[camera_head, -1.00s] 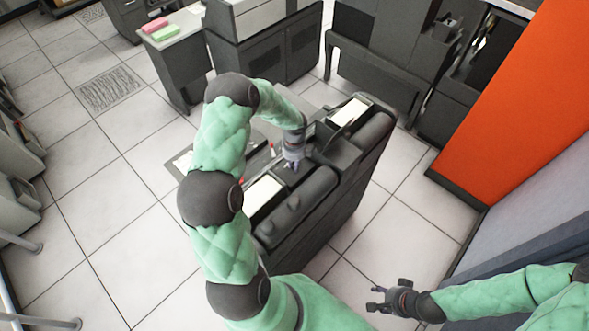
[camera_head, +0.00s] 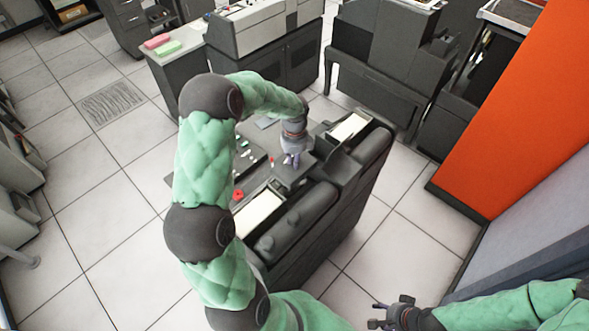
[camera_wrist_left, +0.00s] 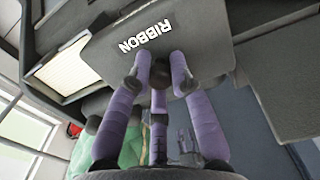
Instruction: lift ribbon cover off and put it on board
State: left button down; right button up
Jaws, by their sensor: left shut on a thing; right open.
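The ribbon cover (camera_wrist_left: 205,45) is a dark grey panel marked RIBBON in white, at the top middle of the left wrist view. My left gripper (camera_wrist_left: 168,65) is shut on its edge, with two purple fingertips against it. In the head view, my left gripper (camera_head: 291,161) points down beside the middle of the dark punch machine (camera_head: 345,200); the cover is hard to make out there. I cannot tell whether the cover is clear of the machine. A flat grey surface (camera_head: 262,148), possibly the board, lies left of the gripper. My right gripper (camera_head: 385,314) is open and empty, low over the floor.
Small red and white parts lie on the grey surface. A pale card hopper (camera_head: 258,213) and a second pale card bed (camera_head: 350,126) flank the machine's middle. An orange panel (camera_head: 515,115) stands at right. Tiled floor (camera_head: 100,230) at left is clear.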

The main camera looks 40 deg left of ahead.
pick_arm(q)
notch_tip(320, 180, up, 6)
jog(key=shift+r, duration=0.15)
jog(key=shift+r+p, duration=1.5)
jog(key=shift+r, duration=0.45)
jog(key=shift+d+f, duration=0.1)
